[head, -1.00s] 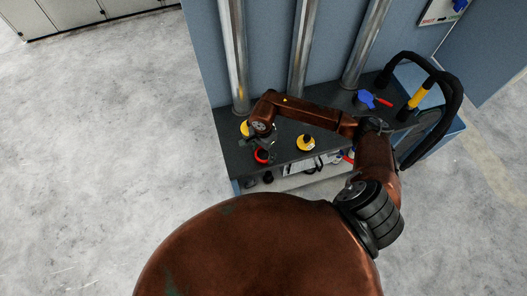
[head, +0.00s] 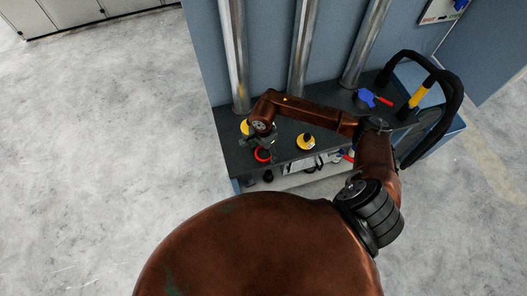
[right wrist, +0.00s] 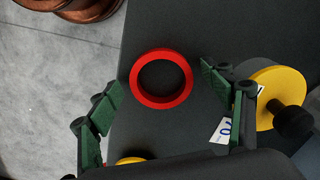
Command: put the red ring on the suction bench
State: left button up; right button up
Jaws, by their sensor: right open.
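The red ring (head: 262,155) lies flat on the dark top of the bench (head: 285,135) with the metal pipes, close to its front edge. In the right wrist view the red ring (right wrist: 161,103) shows whole against the dark surface. My right gripper (head: 266,143) is over the ring. Its green fingers (right wrist: 162,80) are spread on either side of the ring, with a gap on both sides, and hold nothing. My left gripper is not in view.
Yellow discs with black knobs stand near the ring, one to the right (head: 306,143) and one behind (head: 245,127). A blue object (head: 364,98) and a black hose (head: 455,100) with a yellow grip are at the right. A lower shelf (head: 300,180) holds items. Floor at left is clear.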

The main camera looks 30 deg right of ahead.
notch_tip(320, 180, up, 12)
jog(key=b, duration=0.2)
jog(key=shift+r, duration=0.1)
